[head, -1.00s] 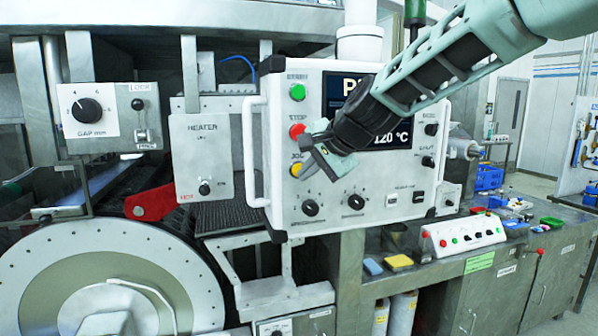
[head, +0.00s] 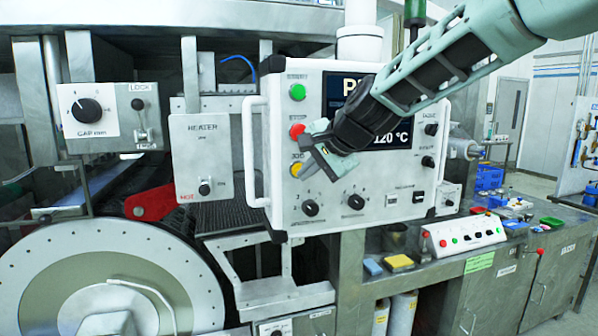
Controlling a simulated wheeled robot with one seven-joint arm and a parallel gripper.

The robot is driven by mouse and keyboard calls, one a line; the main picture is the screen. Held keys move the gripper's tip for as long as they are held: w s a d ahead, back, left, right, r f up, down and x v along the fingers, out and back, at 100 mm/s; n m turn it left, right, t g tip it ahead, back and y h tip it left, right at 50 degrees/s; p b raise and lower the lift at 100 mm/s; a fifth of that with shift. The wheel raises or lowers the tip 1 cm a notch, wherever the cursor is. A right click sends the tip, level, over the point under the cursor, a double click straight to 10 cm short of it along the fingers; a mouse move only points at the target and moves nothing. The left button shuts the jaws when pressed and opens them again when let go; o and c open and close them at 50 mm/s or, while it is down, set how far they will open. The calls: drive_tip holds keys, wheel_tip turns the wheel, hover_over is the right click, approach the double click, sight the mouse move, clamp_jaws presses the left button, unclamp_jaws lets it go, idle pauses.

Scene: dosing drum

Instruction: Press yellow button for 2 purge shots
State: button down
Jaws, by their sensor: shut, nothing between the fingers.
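The white control panel (head: 285,218) carries a column of round buttons on its left side. The yellow button (head: 296,170) is the lowest of them, beside the JOG label, and is partly covered by my gripper. My gripper (head: 308,168) is shut and empty, with its fingertips at or just in front of the yellow button. I cannot tell whether they touch it. The red button (head: 297,131) sits above my gripper and the green button (head: 297,92) is at the top.
A white handle (head: 250,150) stands out left of the buttons. Two black knobs, the left knob (head: 311,207) and right knob (head: 356,202), lie below. A heater box (head: 202,150) is on the left. A separate button box (head: 462,235) stands on the right bench.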

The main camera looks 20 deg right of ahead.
drive_tip(key=shift+w, duration=0.15)
drive_tip(key=shift+w, duration=0.3)
drive_tip(key=shift+w, duration=0.4)
idle(0.9)
drive_tip(key=shift+s, duration=0.85)
drive_tip(key=shift+s, duration=2.5)
